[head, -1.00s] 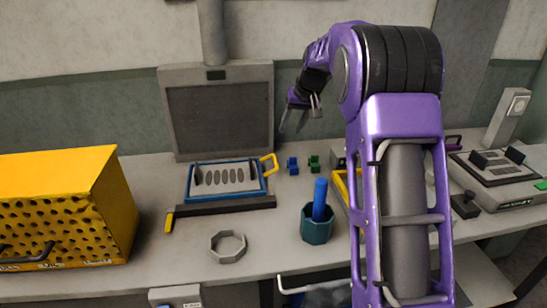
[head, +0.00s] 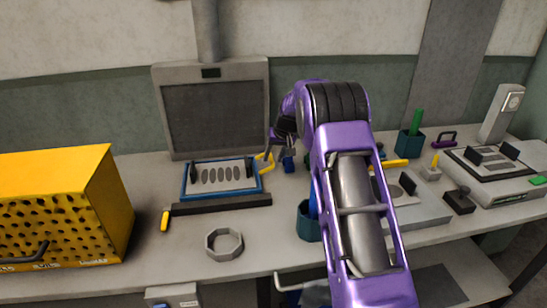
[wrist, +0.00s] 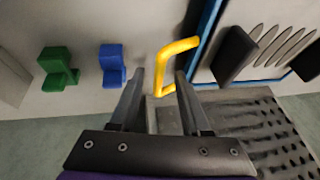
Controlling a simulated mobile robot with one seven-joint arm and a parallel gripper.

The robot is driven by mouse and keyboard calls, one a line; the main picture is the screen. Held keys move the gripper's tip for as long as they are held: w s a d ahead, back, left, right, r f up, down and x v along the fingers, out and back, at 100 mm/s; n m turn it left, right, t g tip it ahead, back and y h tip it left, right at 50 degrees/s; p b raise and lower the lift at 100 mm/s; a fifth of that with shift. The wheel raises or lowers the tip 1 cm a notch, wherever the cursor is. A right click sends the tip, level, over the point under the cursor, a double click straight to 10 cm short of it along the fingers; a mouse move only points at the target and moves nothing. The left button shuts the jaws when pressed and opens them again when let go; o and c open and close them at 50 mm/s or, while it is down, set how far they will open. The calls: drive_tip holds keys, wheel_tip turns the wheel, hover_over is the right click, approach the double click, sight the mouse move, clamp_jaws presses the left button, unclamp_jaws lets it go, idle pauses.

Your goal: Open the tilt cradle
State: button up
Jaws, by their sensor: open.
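A blue-framed panel with dark oval slots, apparently the tilt cradle (head: 187,193), lies in front of a grey upright screen in the head view. A yellow loop handle (head: 266,167) sticks out from its right side. In the wrist view the handle (wrist: 180,45) runs down toward the space between my fingertips, and the cradle's blue edge (wrist: 208,30) lies to its right. My gripper (wrist: 158,78) is open and empty, with one finger on each side of the handle's near part. In the head view my gripper (head: 271,157) is at the handle; contact is unclear.
A blue block (wrist: 112,64) and a green block (wrist: 57,68) stand left of my fingers in the wrist view. The grey screen (head: 214,115) rises behind the cradle. A dark bar (head: 222,204) lies in front. A grey ring (head: 224,244) and yellow box (head: 60,205) are nearby.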

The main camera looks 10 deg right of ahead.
drive_tip(key=shift+w+f, duration=0.1)
drive_tip(key=shift+f, duration=0.2)
clamp_jaws()
idle(1.3)
